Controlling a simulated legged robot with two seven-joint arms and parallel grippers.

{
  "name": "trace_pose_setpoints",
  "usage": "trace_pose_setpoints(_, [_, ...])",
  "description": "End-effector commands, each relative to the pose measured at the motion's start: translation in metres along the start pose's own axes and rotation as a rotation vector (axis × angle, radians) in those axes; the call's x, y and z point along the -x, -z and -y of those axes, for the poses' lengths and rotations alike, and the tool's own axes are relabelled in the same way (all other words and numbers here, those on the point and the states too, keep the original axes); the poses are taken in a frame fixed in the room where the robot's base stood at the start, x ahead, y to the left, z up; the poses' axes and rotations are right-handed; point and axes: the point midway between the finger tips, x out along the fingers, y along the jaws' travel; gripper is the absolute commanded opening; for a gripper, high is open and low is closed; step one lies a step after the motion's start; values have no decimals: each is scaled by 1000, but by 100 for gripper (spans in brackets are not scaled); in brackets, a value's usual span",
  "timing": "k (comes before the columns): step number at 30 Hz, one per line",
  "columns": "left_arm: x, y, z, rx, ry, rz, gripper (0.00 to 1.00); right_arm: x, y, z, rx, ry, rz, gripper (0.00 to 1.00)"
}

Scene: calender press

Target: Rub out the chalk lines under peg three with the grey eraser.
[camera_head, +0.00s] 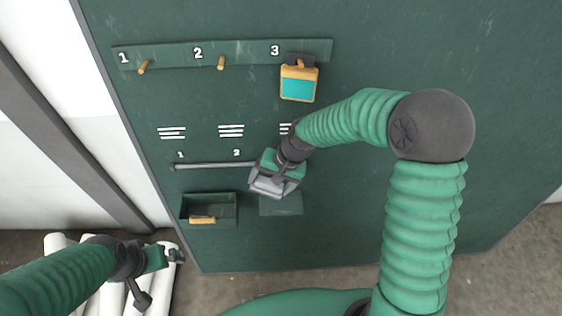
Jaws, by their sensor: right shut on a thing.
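The green board carries peg three under the number 3 (274,50), and an orange and teal tag (298,84) hangs there. White chalk lines (285,128) show below it, their right part hidden by my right arm. My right gripper (276,178) is shut on the grey eraser (268,187), below those lines and in front of the board. I cannot tell whether the eraser touches the board. My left gripper (160,277) is open and empty at the lower left, its fingers apart.
Chalk lines also show under peg one (144,67) and peg two (221,63). A grey rail (212,165) runs below them. A dark green tray (232,213) holds an orange-brown piece (202,219). White rolls (160,300) lie beneath my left arm.

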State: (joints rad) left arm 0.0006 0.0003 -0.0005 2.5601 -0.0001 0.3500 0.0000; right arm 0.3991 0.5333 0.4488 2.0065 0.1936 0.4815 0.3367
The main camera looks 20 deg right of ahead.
Motion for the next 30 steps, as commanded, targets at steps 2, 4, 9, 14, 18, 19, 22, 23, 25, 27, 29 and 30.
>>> trace_pose_setpoints(2, [-5,-1,0,-1,0,0,100,-4,3,2,-58,42,-19,53])
trace_pose_setpoints(4, [-7,-2,0,-1,0,0,100,-5,4,7,-103,77,-41,53])
trace_pose_setpoints(9, [-13,-3,0,-1,0,0,100,-9,4,22,-207,159,-103,53])
trace_pose_setpoints(14, [-18,-4,0,-1,0,0,100,-11,7,33,-289,230,-161,53])
trace_pose_setpoints(18, [-22,-5,0,0,0,0,100,-11,12,35,-359,292,-211,53])
trace_pose_setpoints(19, [-23,-5,0,0,0,0,100,-10,13,35,-373,307,-221,53])
trace_pose_setpoints(22, [-26,-6,0,0,0,0,100,-10,15,36,-421,350,-262,53])
trace_pose_setpoints(23, [-27,-6,0,-1,0,0,100,-10,16,36,-436,367,-274,53])
trace_pose_setpoints(25, [-28,-7,0,-1,0,0,100,-9,17,37,-467,395,-298,53])
trace_pose_setpoints(27, [-30,-7,0,-1,0,0,100,-8,19,38,-492,420,-324,53])
trace_pose_setpoints(29, [-32,-7,0,-1,0,0,100,-6,20,41,-514,446,-347,53])
trace_pose_setpoints(30, [-33,-8,0,-1,0,0,100,-7,19,43,-530,460,-364,53])
